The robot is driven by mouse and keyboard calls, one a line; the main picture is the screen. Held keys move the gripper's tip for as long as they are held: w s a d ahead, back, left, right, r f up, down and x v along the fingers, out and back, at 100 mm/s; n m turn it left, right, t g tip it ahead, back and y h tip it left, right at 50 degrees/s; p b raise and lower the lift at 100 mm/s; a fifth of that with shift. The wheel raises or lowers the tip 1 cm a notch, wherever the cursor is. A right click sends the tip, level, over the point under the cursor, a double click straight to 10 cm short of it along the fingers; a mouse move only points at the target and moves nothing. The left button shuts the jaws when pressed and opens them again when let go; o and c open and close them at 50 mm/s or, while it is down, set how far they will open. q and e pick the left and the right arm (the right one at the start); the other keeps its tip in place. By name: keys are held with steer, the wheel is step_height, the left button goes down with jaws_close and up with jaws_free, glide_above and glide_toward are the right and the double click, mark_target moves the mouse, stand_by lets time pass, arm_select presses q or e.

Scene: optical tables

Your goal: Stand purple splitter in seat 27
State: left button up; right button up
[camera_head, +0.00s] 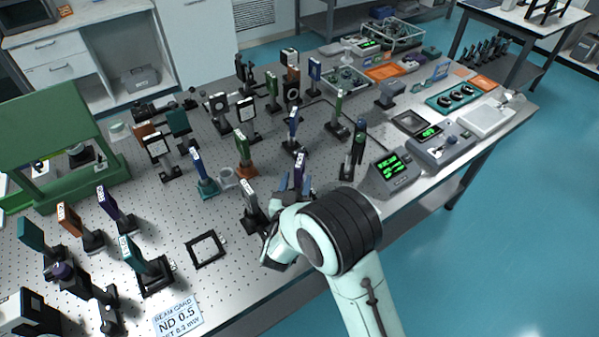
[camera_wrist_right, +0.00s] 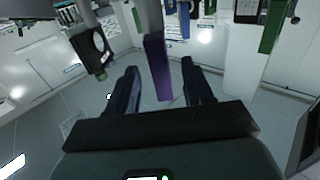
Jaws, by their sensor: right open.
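A tall purple splitter (camera_head: 299,168) stands near the front edge of the optical table, at the tip of my right arm. In the right wrist view the purple splitter (camera_wrist_right: 157,68) rises between the two dark fingers. My right gripper (camera_wrist_right: 160,82) is open, with a finger on each side of the splitter and gaps still visible. In the head view the right gripper (camera_head: 294,190) is partly hidden by its own wrist, and the splitter's foot is hidden too. No number 27 can be read. My left gripper is not in view.
A dark mount (camera_head: 251,206) stands close left of my right gripper. An empty black square frame (camera_head: 207,250) lies farther left. Another purple-faced piece (camera_head: 108,201) stands at the left. A grey meter (camera_head: 394,175) sits to the right. Several mounts crowd the table's middle.

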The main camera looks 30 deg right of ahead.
steer(key=v, duration=0.6)
steer(key=shift+b, duration=0.45)
steer(key=shift+s+a, duration=0.1)
steer(key=shift+a, duration=0.05)
